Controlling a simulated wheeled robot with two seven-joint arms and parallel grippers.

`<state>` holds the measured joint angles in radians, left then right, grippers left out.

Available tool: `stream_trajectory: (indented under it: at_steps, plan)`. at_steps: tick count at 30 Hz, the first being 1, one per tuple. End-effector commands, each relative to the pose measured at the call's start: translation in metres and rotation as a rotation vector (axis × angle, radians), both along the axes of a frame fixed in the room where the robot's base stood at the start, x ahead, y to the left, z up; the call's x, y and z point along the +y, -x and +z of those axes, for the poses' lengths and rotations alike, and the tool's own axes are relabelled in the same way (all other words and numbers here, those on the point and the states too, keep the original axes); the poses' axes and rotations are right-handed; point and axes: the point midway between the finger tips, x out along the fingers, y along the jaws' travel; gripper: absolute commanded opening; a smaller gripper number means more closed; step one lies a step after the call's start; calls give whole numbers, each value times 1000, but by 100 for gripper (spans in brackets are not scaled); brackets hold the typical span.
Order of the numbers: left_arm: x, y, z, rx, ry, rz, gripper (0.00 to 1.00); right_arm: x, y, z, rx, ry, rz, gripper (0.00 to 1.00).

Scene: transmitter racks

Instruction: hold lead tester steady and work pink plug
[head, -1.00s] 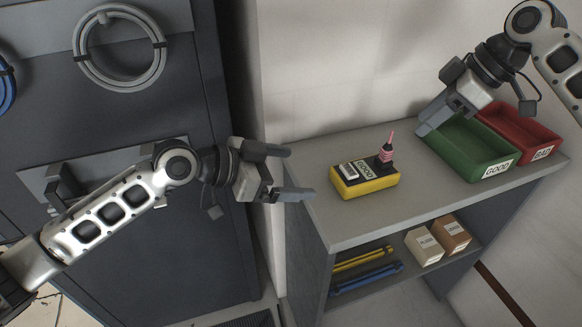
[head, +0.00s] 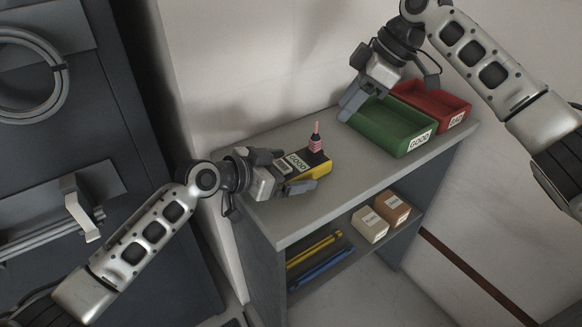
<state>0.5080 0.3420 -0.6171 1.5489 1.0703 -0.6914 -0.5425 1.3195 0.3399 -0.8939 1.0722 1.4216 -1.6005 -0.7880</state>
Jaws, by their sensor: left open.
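The lead tester (head: 321,169), a yellow and black box with a GOOD label, sits on the grey shelf top. The pink plug (head: 316,138) stands upright in its black socket at the tester's far right end. My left gripper (head: 296,170) is open at the tester's left end, with one finger on the near side and one toward the far side; I cannot tell whether they touch it. My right gripper (head: 346,108) is above the left end of the green GOOD tray, away from the plug. Its fingertips overlap in this view, so its opening is unclear.
The green tray (head: 408,150) and the red BAD tray (head: 459,108) stand side by side at the right of the shelf top (head: 290,226). A lower shelf holds small boxes (head: 369,225) and yellow and blue bars (head: 322,268). A wall stands behind.

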Motion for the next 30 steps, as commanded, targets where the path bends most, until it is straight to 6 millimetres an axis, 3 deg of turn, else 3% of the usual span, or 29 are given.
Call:
stream_trajectory:
  at_steps: [13, 19, 30]
  plan:
    - [-8, -6, -4, -1, 1, 0, 94, 0, 0, 0, 0, 0, 0, 36]
    - [-8, -6, -4, -1, 1, 0, 40, 0, 0, 0, 0, 0, 0, 36]
    - [-7, -6, -4, 1, 1, 0, 40, 0, 0, 0, 0, 0, 0, 36]
